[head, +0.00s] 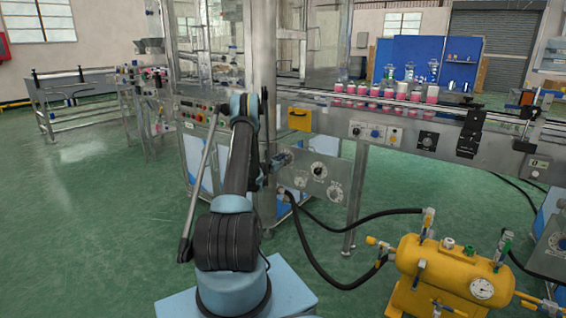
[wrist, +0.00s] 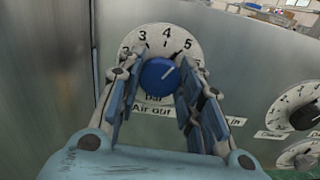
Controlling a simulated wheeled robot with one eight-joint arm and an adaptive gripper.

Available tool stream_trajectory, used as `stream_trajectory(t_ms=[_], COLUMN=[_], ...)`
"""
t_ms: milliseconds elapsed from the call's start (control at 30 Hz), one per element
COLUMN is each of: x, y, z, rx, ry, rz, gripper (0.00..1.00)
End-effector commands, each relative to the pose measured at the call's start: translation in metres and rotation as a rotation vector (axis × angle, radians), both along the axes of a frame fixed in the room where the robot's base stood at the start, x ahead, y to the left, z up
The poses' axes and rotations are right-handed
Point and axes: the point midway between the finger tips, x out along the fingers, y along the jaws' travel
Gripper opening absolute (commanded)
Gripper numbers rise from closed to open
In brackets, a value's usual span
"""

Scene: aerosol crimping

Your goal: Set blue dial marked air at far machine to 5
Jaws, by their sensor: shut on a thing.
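The blue dial (wrist: 156,78) sits on a round white scale plate (wrist: 150,38) on a grey metal panel. Numbers 3, 4 and 5 show on the plate, and a label below reads "Air out". My gripper (wrist: 162,76) is shut on the dial, one finger on each side. The fingers hide the sides of the scale. In the head view my gripper (head: 281,160) reaches the machine's front panel, and the blue dial is hidden.
Other round dials (wrist: 301,112) sit on the panel to the right. A yellow tank (head: 450,270) with black hoses stands at front right. A conveyor (head: 400,105) carrying pink containers runs along the right. The green floor (head: 100,220) at left is clear.

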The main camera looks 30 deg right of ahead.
Motion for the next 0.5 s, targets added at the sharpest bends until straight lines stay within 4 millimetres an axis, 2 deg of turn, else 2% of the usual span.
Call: stream_trajectory(t_ms=[500], x=[0.0010], y=[0.0016], z=[0.0002], rx=[0.034], ry=[-0.082], rz=[0.003], gripper=[0.10])
